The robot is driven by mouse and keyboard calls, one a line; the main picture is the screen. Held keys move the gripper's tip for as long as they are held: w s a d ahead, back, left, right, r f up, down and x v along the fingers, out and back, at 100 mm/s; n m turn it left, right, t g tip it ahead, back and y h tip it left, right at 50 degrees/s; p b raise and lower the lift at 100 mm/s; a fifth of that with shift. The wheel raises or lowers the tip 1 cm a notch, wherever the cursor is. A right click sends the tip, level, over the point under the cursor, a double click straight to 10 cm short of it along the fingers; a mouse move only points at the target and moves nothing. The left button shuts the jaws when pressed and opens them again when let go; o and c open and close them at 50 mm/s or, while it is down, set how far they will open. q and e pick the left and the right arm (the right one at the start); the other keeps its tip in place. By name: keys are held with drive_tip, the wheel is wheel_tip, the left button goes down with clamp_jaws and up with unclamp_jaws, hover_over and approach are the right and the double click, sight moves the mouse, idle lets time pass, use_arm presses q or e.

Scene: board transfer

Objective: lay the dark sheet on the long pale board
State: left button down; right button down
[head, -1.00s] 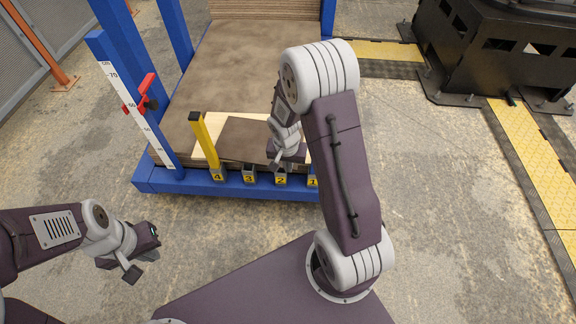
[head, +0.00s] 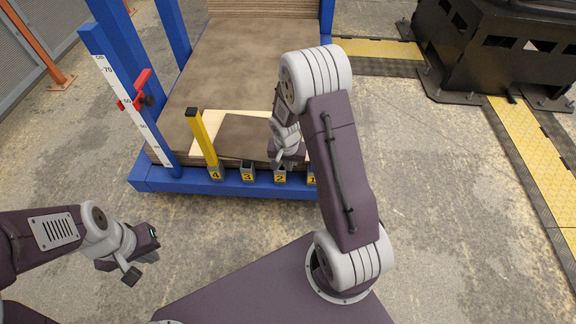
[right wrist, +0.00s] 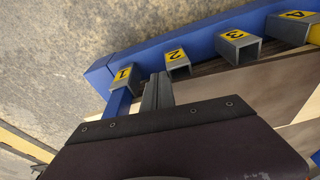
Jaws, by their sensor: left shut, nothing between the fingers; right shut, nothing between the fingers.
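The dark brown sheet (head: 243,137) lies over the middle of the long pale board (head: 215,122) at the front of the blue-framed stack. Pale wood shows on both sides of it. My right gripper (head: 286,162) is shut and empty at the sheet's right front edge, above the holder marked 2. It hides that part of the sheet, and I cannot tell if it touches. Its fingers (right wrist: 158,92) show in the right wrist view. My left gripper (head: 141,269) is shut and empty, far from the sheet, over the floor.
A yellow post (head: 202,138) stands in the holder marked 4, left of the sheet. Numbered holders (head: 248,172) line the blue front beam (head: 180,185). A white ruler post (head: 133,103) with a red clamp (head: 141,91) stands at the left. Large brown boards (head: 235,65) lie behind.

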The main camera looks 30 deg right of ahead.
drive_tip(key=shift+w+d+p, duration=1.05)
drive_tip(key=shift+w+d, duration=0.05)
drive_tip(key=shift+w, duration=0.25)
drive_tip(key=shift+s+a+b, duration=0.7)
drive_tip(key=shift+s+a, duration=0.1)
drive_tip(key=shift+s, duration=0.2)
drive_tip(key=shift+r, duration=0.1)
wheel_tip(320, 180, up, 7)
drive_tip(key=p, duration=0.6)
